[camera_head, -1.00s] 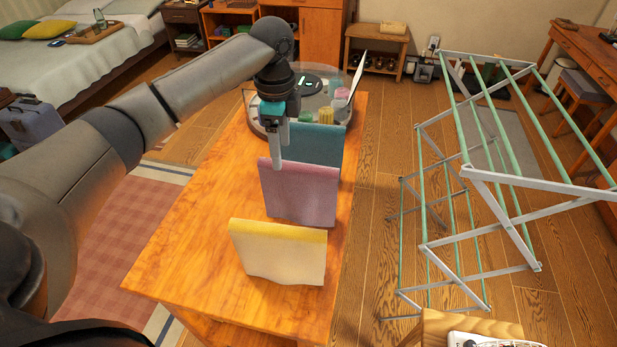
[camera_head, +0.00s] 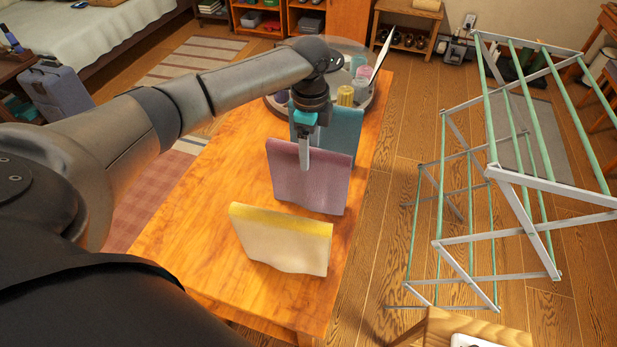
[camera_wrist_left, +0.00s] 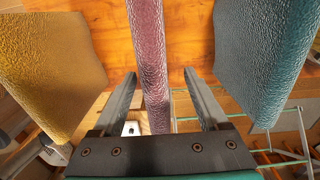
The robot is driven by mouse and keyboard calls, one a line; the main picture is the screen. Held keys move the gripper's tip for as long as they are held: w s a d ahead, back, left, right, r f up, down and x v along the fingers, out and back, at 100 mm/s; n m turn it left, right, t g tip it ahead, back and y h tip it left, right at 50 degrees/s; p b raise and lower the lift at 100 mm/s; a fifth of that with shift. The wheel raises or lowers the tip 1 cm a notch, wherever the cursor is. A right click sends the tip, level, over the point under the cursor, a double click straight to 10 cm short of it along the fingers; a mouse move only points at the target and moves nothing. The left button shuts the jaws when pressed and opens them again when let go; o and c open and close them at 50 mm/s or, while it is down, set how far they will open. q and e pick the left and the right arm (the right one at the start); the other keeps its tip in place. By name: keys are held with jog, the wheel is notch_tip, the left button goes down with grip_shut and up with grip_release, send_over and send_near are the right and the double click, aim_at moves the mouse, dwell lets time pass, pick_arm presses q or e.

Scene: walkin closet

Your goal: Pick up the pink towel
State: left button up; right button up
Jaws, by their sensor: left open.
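The pink towel (camera_head: 312,178) stands upright on the wooden table, between a cream and yellow towel in front and a teal towel behind. My left gripper (camera_head: 307,160) points down at its top edge. In the left wrist view, the pink towel (camera_wrist_left: 150,60) runs edge-on between the two open fingers of my left gripper (camera_wrist_left: 160,92), with a gap on each side. How deep the fingers reach along the towel is hard to tell. My right gripper is not in view.
The cream and yellow towel (camera_head: 281,240) and the teal towel (camera_head: 338,128) stand close on either side. A round tray (camera_head: 372,98) with jars is at the table's far end. A drying rack (camera_head: 520,180) stands to the right. The table's left part (camera_head: 200,235) is clear.

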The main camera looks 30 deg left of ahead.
aim_at(309, 179)
pick_arm(q)
jog(key=f, duration=0.5)
jog(key=shift+s, duration=0.35)
jog(key=shift+c, duration=0.2)
grip_shut()
